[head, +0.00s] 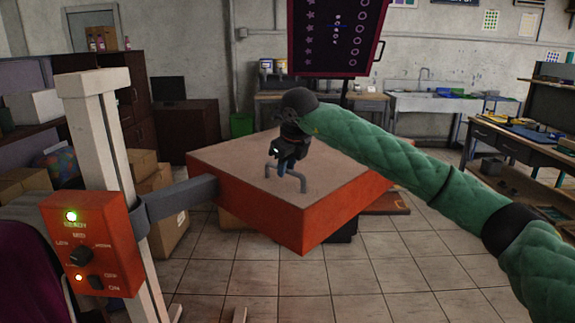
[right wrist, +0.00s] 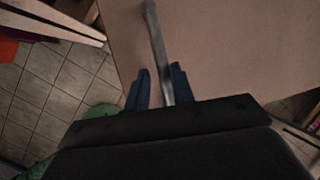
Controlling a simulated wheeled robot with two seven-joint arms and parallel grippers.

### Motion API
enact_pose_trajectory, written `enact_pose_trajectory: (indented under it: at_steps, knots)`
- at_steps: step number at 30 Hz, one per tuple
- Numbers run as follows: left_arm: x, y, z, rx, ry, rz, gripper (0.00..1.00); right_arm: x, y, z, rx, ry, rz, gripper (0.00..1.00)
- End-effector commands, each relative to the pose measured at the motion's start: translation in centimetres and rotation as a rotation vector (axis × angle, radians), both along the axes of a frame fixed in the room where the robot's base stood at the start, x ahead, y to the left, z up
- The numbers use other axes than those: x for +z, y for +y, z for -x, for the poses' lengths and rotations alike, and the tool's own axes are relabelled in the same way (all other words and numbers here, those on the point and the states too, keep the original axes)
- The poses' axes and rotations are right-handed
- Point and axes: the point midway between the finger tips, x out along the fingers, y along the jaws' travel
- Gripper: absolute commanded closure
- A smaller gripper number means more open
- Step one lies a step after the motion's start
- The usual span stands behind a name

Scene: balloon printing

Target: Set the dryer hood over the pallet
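The dryer hood (head: 330,210) is a large orange box with a flat pinkish top and a grey bar handle (head: 304,186) on it. A grey arm (head: 180,199) joins it to a white post (head: 105,150) at left. My right gripper (head: 281,172) is over the hood top at the handle. In the right wrist view its two dark blue fingers (right wrist: 160,82) stand on either side of the handle bar (right wrist: 157,40); whether they press on it is unclear. My left gripper is out of view.
An orange control box (head: 95,243) with lit green and orange lamps is on the post. Cardboard boxes (head: 172,225) stand left of the hood.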

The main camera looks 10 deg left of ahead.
Motion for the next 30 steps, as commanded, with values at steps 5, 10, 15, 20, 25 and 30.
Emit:
enact_pose_trajectory:
  at_steps: [5,10,15,20,25,30]
  knots:
    - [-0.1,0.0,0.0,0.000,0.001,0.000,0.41,0.0,0.0,-0.1,-0.001,-0.003,-0.001,0.64]
    - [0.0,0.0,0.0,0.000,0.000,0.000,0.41,0.1,-0.1,-0.1,-0.002,-0.004,-0.002,0.64]
    - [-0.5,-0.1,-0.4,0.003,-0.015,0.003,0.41,1.3,-0.4,0.3,-0.002,-0.006,-0.003,0.64]
    - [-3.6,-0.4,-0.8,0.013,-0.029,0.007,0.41,3.5,-0.8,1.3,-0.002,-0.007,-0.002,0.64]
    - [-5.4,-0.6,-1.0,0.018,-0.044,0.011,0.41,5.7,-1.3,2.3,-0.001,-0.005,-0.003,0.64]
    - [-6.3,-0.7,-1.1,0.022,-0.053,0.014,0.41,6.9,-1.6,2.8,-0.002,-0.004,-0.002,0.64]
